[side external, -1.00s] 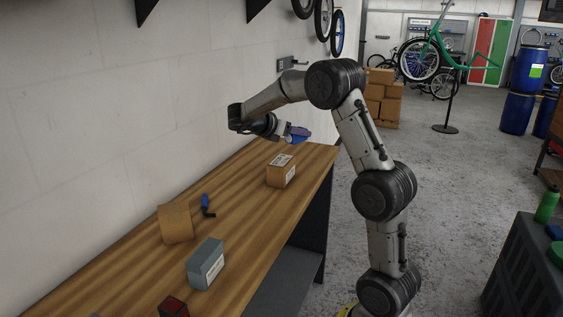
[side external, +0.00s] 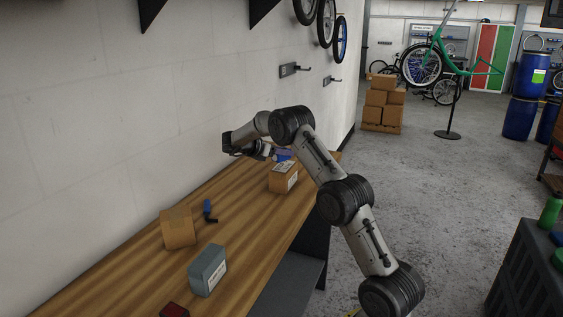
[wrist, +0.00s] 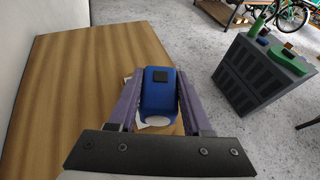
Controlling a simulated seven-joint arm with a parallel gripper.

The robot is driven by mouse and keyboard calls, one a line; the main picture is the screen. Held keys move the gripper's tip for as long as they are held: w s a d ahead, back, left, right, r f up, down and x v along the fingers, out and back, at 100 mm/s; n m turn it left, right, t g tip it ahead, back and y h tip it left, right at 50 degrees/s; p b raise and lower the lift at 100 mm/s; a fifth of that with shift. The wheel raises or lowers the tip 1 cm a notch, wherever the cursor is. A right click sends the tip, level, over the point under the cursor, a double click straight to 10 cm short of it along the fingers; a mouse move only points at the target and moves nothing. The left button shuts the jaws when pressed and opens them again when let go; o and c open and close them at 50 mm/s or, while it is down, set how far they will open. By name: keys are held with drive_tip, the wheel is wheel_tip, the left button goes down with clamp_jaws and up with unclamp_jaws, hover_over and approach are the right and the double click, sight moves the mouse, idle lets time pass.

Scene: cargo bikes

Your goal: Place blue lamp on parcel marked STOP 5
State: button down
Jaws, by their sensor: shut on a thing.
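My gripper (side external: 273,154) is low over the far end of the wooden bench, shut on the blue lamp (wrist: 158,100). In the wrist view the lamp sits between the two jaws, with a small black square on it. In the side view the lamp (side external: 284,155) shows small, at the back top of a brown parcel (side external: 284,180) with white labels. I cannot tell whether the lamp touches the parcel. In the wrist view part of a parcel and white label shows under the lamp. The label text is too small to read.
Nearer on the bench (side external: 130,265) are another brown parcel (side external: 178,228), a grey box (side external: 207,270), a dark red box (side external: 174,311) and a blue-and-black object (side external: 208,209). The wall runs along the bench's left side. A dark crate (wrist: 262,75) stands off to the right.

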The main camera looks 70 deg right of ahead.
sight(281, 161)
drive_tip(key=shift+w+d+f, duration=0.2)
drive_tip(key=shift+d+f, duration=0.05)
drive_tip(key=shift+f, duration=1.7)
drive_tip(key=shift+f, duration=0.1)
drive_tip(key=shift+c, duration=1.7)
unclamp_jaws()
